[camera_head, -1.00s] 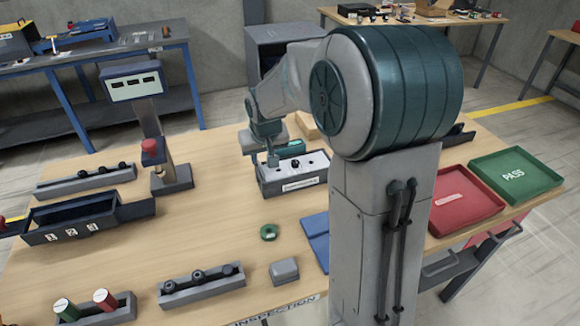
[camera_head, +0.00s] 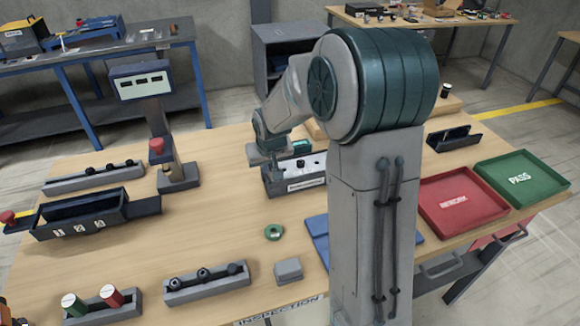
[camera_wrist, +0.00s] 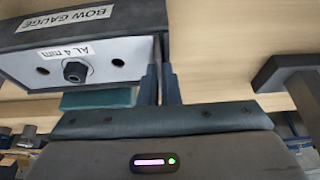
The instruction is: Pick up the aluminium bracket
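The aluminium bracket (camera_wrist: 85,62) appears as a pale metal plate marked "AL 4 mm", with holes and a dark bolt. It sits on the dark bow gauge (camera_wrist: 90,22) in the wrist view. In the head view the pale top (camera_head: 306,167) shows on the gauge block (camera_head: 305,185), mid-table. My gripper (camera_wrist: 160,72) has its two dark fingers at the plate's near right end. A narrow pale gap shows between the fingers. Contact with the plate cannot be made out. In the head view my gripper (camera_head: 274,162) is at the gauge's left end, fingertips small and partly hidden.
A green ring (camera_head: 274,232), a grey block (camera_head: 288,270) and a blue mat (camera_head: 317,232) lie in front. Racks and a dark bin (camera_head: 95,222) stand left, beside a post with a display (camera_head: 140,82). Red (camera_head: 465,200) and green (camera_head: 522,180) trays lie right.

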